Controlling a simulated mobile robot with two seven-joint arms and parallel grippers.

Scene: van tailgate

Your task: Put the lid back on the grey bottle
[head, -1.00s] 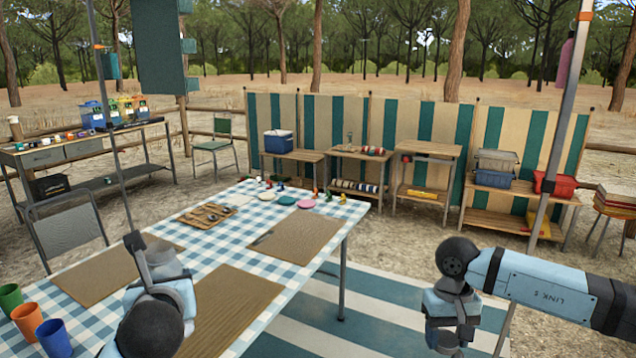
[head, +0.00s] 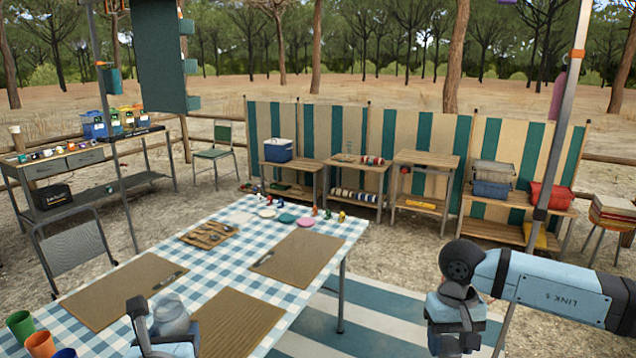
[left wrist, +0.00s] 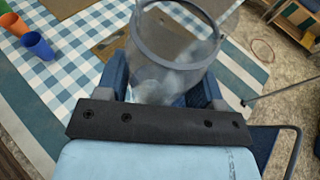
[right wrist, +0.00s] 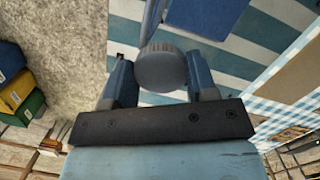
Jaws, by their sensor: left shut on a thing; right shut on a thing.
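The grey bottle is a translucent, open-mouthed cylinder (left wrist: 178,38) in the left wrist view. My left gripper (left wrist: 162,92) is shut around its lower part. In the head view the bottle (head: 171,315) shows above the near part of the checked table, its mouth up. The lid is a round grey disc with a ribbed edge (right wrist: 160,72) in the right wrist view. My right gripper (right wrist: 160,85) is shut on it, one finger at each side. In the head view my right wrist is low on the right, over the striped mat; its fingertips and the lid are not visible there. Bottle and lid are well apart.
The checked table (head: 215,260) carries brown placemats (head: 300,255), a cutlery tray (head: 210,234) and coloured cups (head: 40,344) at its near left. The striped mat (head: 375,315) lies right of it. A chair (head: 70,250) stands left. Shelves line the windbreak behind.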

